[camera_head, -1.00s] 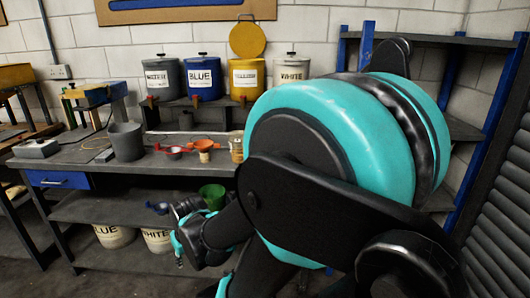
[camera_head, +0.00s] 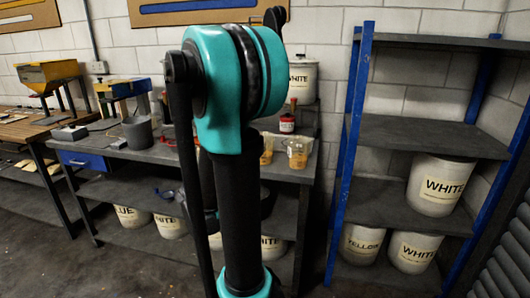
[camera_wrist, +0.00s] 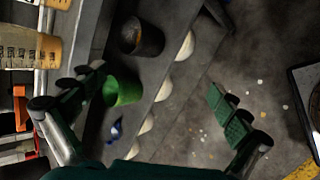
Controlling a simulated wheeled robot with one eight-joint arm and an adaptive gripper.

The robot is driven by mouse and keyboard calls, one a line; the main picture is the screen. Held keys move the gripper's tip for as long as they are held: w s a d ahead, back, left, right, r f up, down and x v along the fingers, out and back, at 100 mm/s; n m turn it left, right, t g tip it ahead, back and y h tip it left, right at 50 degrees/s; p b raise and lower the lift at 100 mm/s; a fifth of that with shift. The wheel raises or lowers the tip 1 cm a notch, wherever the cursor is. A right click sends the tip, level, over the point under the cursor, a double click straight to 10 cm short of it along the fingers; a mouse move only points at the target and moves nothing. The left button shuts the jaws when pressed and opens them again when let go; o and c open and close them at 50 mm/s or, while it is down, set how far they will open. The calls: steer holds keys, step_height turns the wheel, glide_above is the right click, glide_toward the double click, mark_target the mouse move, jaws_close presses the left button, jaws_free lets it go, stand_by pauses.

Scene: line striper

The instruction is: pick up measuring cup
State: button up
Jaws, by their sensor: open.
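A clear measuring cup (camera_head: 298,152) with yellow-orange contents stands on the right end of the workbench (camera_head: 90,150) in the head view. A similar container (camera_head: 266,150) stands left of it, partly hidden by my arm. In the wrist view, a marked, yellowish measuring cup (camera_wrist: 28,46) lies at the upper left edge, cut off by the frame. I cannot tell which of the two it is. My gripper (camera_wrist: 155,88) is open and empty. The cup is beyond its left finger, outside the jaws. In the head view, my arm hides the gripper.
A green cup (camera_wrist: 122,88) and a dark pot (camera_wrist: 140,38) are on a lower level in the wrist view. A white bucket (camera_head: 302,78) stands behind the bench cup. A blue-posted rack (camera_head: 350,150) with labelled buckets stands just right of the bench. Floor in front is clear.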

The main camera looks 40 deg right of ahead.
steer(key=w+d+r+n+t+h, duration=0.2)
steer(key=w+d+r+n+h, duration=0.6)
steer(key=w+d+n, duration=0.3)
steer(key=shift+n, duration=0.8)
steer(key=x, duration=1.6)
steer(key=shift+s+d+r, duration=0.15)
steer(key=shift+s+d, duration=0.1)
steer(key=shift+d, duration=0.1)
steer(key=c, duration=1.6)
